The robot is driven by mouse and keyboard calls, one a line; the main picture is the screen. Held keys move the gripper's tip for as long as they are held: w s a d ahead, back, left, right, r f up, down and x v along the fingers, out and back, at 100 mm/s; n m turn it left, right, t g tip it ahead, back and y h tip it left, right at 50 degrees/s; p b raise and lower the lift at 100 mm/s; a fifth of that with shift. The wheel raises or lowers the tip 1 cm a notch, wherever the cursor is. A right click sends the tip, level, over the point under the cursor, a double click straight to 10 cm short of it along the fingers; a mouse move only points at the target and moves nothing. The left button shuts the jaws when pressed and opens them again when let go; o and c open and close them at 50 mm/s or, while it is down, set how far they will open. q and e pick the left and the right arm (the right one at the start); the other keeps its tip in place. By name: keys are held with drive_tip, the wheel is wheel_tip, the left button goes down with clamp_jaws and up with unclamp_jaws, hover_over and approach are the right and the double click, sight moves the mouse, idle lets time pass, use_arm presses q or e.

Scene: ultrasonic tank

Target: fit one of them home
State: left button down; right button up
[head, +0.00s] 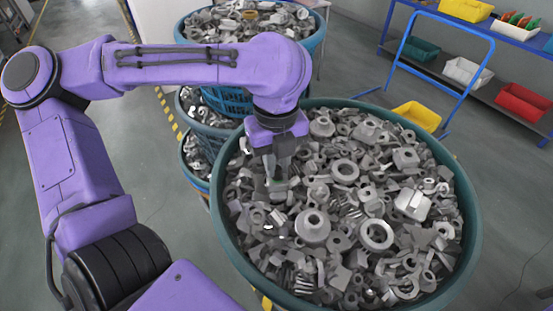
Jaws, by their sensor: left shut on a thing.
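A large round teal tub (468,205) stands in front of me, heaped with grey metal parts. They include rings, hubs, nuts, blocks and springs. A flanged hub (312,226) and a thick ring (376,235) lie near the middle of the heap. My left gripper (277,183) points down into the left part of the heap. It is shut on a metal part, mostly hidden by the fingers and the parts around it; its shape cannot be told. My right gripper is not in view.
More blue tubs of metal parts stand behind, one (318,40) at the back and others stacked at the left. A blue trolley frame (470,85) is behind the tub. Shelves at the right hold coloured bins, including a red bin (522,102). The floor at left is clear.

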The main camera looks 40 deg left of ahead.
sight(277, 167)
use_arm(q)
drive_tip(key=shift+s+f, duration=0.1)
drive_tip(key=shift+f, duration=0.45)
idle(1.0)
drive_tip(key=c, duration=1)
unclamp_jaws()
drive_tip(key=shift+d, duration=0.1)
drive_tip(key=shift+r, duration=0.1)
wheel_tip(277, 167, up, 11)
drive_tip(key=shift+f, duration=0.2)
